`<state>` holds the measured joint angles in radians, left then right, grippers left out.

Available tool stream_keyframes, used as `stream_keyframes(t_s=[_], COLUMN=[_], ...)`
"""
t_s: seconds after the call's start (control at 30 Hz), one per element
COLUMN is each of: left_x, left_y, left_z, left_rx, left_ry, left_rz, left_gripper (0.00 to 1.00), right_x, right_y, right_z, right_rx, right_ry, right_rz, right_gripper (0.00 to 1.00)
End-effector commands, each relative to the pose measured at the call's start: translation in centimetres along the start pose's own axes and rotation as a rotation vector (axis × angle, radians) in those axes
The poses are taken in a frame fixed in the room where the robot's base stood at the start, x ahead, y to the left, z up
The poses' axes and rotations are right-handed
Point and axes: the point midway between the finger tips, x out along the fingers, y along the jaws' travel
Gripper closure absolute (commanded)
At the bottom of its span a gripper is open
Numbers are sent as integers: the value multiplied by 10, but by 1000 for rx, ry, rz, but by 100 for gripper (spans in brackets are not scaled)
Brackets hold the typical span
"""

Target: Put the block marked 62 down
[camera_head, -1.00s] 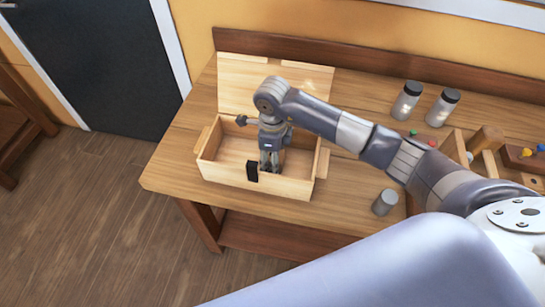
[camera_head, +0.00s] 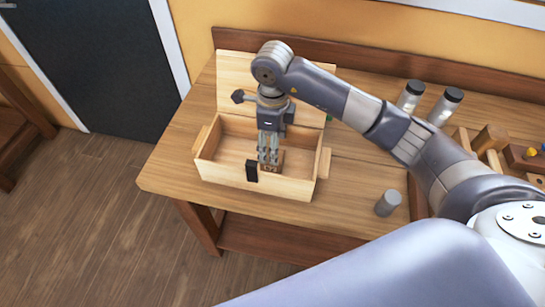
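A small reddish-brown block (camera_head: 271,168) with pale marks, too small to read, is inside the open wooden box (camera_head: 225,171), near its front wall. My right gripper (camera_head: 268,157) points down into the box, with its fingertips at the top of the block and partly in front of it. A narrow gap shows between the fingers, and they look open. My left gripper is not in view.
The box's raised lid (camera_head: 236,82) stands behind my gripper. A dark latch (camera_head: 252,171) is on the front wall. A grey cylinder (camera_head: 388,203) and two dark-capped jars (camera_head: 411,95) (camera_head: 445,106) stand to the right. The bench's left end is clear.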

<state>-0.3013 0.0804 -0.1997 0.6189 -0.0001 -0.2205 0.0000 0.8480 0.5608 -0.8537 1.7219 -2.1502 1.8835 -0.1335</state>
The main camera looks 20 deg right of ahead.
Motion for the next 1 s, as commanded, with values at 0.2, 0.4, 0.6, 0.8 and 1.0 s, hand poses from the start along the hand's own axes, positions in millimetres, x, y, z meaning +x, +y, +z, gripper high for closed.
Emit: stream_keyframes(t_s=[0.2, 0.4, 0.6, 0.8, 1.0], left_x=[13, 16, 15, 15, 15], left_y=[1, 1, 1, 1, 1], left_z=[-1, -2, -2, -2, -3], left_rx=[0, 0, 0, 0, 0], left_ry=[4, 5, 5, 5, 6], left_rz=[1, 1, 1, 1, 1], left_gripper=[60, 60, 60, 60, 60], right_x=[-36, -51, -52, -52, -52], right_y=[0, 0, 0, 0, 0], right_z=[0, 0, 0, 0, 0], right_rx=[0, 0, 0, 0, 0], right_ry=[-1, 1, 1, 1, 1], right_rz=[-2, 0, 1, 1, 1], right_gripper=[37, 37, 37, 37, 37])
